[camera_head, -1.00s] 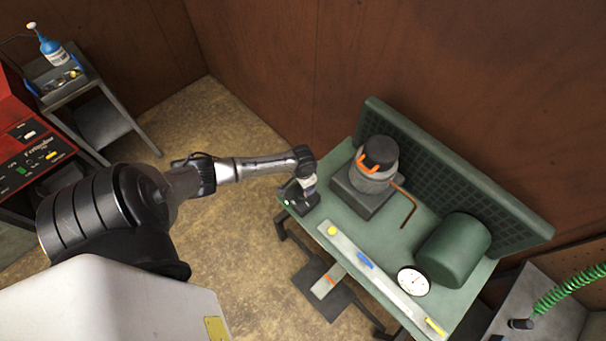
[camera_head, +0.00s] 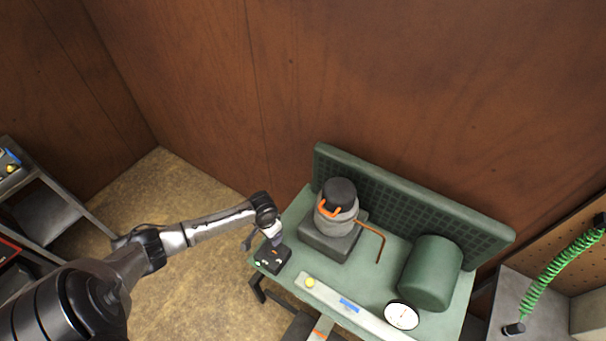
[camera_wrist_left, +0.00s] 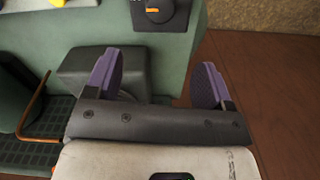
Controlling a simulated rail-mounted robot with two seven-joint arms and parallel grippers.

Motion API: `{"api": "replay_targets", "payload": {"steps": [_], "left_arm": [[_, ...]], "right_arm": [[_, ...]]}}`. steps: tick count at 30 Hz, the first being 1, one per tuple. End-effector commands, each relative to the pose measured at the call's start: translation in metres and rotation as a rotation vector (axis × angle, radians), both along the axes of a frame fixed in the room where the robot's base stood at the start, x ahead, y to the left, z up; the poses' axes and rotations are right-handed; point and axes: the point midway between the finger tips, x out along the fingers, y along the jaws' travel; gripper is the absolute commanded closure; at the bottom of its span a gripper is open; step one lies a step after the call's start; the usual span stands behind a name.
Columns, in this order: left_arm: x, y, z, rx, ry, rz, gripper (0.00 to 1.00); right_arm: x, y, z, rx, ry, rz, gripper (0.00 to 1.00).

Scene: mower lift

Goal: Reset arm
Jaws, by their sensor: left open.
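My left arm reaches in from the left in the head view, and its wrist end is over the near left corner of the green bench (camera_head: 290,225), close to a small black control box (camera_head: 272,258) with a green button. In the left wrist view my left gripper (camera_wrist_left: 157,82) shows two purple finger pads spread wide, with nothing held between them. The black box with its orange-marked dial (camera_wrist_left: 153,11) is at the top of that view, apart from the fingers. My right gripper is in neither view.
A grey cylinder with an orange handle (camera_head: 338,208) stands on a dark block, beside a bent orange rod (camera_head: 381,245). A green drum (camera_head: 431,272), a white gauge (camera_head: 401,315) and a long pale bar (camera_head: 330,297) are to the right. A green coiled hose (camera_head: 560,262) hangs at far right.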

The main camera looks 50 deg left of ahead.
Motion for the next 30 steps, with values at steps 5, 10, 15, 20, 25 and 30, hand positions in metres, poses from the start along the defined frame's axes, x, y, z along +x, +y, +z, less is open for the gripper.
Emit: {"api": "replay_targets", "payload": {"steps": [5, 10, 15, 20, 25, 30], "left_arm": [[0.000, 0.000, 0.000, 0.000, 0.000, 0.000, 0.24], [0.000, 0.000, 0.000, 0.000, 0.002, -0.022, 0.24], [0.001, 0.006, 0.011, 0.098, 0.016, -0.171, 0.24], [0.026, -0.014, 0.063, 0.240, -0.105, -0.350, 0.24], [0.034, -0.079, 0.125, 0.320, -0.305, -0.473, 0.24], [-0.011, -0.149, 0.169, 0.287, -0.478, -0.455, 0.24]], "right_arm": [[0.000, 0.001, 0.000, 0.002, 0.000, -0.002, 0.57], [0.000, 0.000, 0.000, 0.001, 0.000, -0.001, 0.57], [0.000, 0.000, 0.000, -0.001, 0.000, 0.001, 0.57], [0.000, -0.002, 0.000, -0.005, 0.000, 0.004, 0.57], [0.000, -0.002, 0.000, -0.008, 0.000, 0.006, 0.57], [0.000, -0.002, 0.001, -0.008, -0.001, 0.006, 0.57]]}}
